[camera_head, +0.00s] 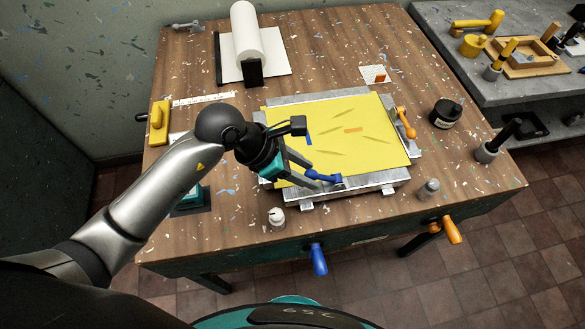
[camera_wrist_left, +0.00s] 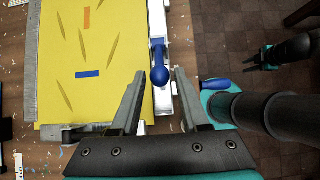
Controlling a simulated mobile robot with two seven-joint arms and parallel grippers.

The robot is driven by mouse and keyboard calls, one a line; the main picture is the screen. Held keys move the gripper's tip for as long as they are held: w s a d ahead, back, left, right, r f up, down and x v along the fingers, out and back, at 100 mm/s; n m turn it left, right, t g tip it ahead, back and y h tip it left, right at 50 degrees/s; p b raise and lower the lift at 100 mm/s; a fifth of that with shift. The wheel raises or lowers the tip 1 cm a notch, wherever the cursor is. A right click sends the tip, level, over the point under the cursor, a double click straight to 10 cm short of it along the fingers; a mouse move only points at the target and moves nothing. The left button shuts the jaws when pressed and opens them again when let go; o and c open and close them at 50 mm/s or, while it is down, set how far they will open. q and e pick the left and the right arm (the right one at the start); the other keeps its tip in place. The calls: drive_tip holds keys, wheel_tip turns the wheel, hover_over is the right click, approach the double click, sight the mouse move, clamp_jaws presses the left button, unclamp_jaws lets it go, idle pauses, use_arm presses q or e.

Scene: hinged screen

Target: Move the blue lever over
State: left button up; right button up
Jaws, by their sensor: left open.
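The blue lever (camera_head: 325,178) sits on the front metal edge of the framed yellow screen (camera_head: 350,140), near that edge's middle. In the left wrist view its round blue knob (camera_wrist_left: 160,75) lies between the fingertips, with a shaft running away along the metal rail. My left gripper (camera_head: 312,174) is open, its fingers on either side of the knob; I cannot tell whether they touch it. It also shows in the left wrist view (camera_wrist_left: 158,82). My right gripper (camera_wrist_left: 263,58) appears small at the right of the wrist view, away from the screen; its opening is unclear.
An orange lever (camera_head: 405,123) is on the screen's right side. Blue (camera_head: 318,259) and orange (camera_head: 452,230) handles hang below the table's front edge. A white bottle (camera_head: 277,217), grey jar (camera_head: 429,188) and black jar (camera_head: 446,113) stand near the frame.

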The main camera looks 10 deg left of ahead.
use_arm(q)
drive_tip(key=shift+w+d+f, duration=0.1)
drive_tip(key=shift+d+f, duration=0.05)
drive_tip(key=shift+c, duration=1.3)
drive_tip(key=shift+p, duration=0.3)
drive_tip(key=c, duration=0.4)
drive_tip(key=shift+w+d+r+p, duration=0.25)
drive_tip(key=shift+d+r+p, duration=0.4)
drive_tip(key=shift+r, duration=0.3)
drive_tip(key=shift+c, duration=0.2)
drive_tip(key=shift+d, duration=0.15)
use_arm(e)
drive_tip(key=shift+w+d+r, duration=0.1)
drive_tip(key=shift+d+r, duration=0.15)
drive_tip(key=shift+r, duration=0.2)
use_arm(q)
drive_tip(key=shift+w+d+r, duration=0.3)
drive_tip(key=shift+d+r, duration=0.3)
drive_tip(key=shift+d, duration=0.25)
use_arm(e)
drive_tip(key=shift+r, duration=0.35)
use_arm(q)
drive_tip(key=shift+d, duration=0.15)
